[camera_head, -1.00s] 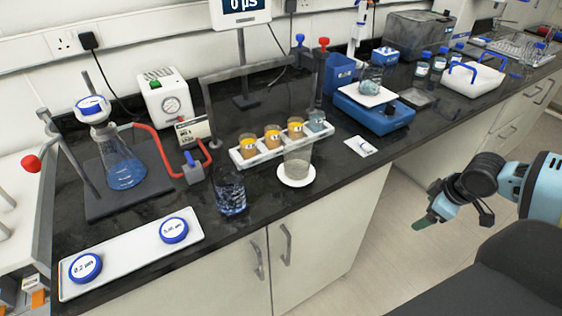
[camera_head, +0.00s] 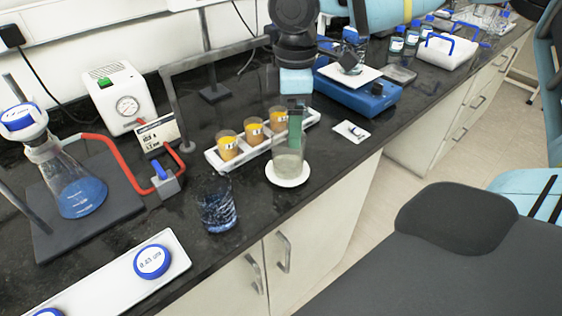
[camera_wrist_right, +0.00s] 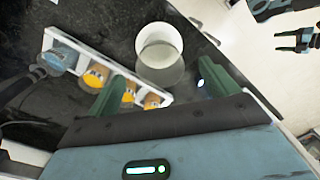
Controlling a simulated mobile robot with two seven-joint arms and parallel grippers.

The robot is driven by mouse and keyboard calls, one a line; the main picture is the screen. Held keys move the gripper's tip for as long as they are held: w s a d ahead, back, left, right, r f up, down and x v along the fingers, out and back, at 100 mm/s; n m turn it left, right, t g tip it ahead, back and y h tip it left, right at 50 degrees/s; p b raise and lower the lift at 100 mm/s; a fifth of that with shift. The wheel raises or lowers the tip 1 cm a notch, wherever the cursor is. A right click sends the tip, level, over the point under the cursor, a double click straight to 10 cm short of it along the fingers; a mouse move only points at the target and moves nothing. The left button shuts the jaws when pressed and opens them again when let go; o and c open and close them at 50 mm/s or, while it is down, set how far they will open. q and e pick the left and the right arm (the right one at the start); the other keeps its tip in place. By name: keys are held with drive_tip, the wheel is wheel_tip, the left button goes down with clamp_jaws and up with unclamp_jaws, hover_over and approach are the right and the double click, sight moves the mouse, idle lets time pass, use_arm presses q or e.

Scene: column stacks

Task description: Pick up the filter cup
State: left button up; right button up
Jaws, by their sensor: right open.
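The filter cup looks to be the clear, open cup (camera_head: 288,163) standing upright on a round white base (camera_head: 288,178) near the bench's front edge. My right gripper (camera_head: 294,130) comes down from above with its green fingers at the cup's top. In the right wrist view, the open right fingers (camera_wrist_right: 160,86) are spread apart, with the clear cup (camera_wrist_right: 160,72) and white base (camera_wrist_right: 158,38) showing between and beyond them. Contact cannot be told.
A white rack (camera_head: 250,154) of amber cups stands close behind the clear cup. A dark blue glass (camera_head: 217,205) is to its left. A blue balance (camera_head: 355,92) and a small white tray (camera_head: 350,131) are to the right. A filter flask (camera_head: 78,190) stands left.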

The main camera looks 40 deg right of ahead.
drive_tip(key=shift+w+a+f, duration=0.1)
drive_tip(key=shift+a+f, duration=0.05)
drive_tip(key=shift+f, duration=1.85)
drive_tip(key=shift+w+a+f, duration=0.1)
drive_tip(key=shift+f, duration=1.85)
drive_tip(key=shift+c, duration=0.3)
drive_tip(key=c, duration=1)
drive_tip(key=shift+r, duration=0.1)
wheel_tip(320, 180, up, 10)
drive_tip(key=shift+d, duration=0.1)
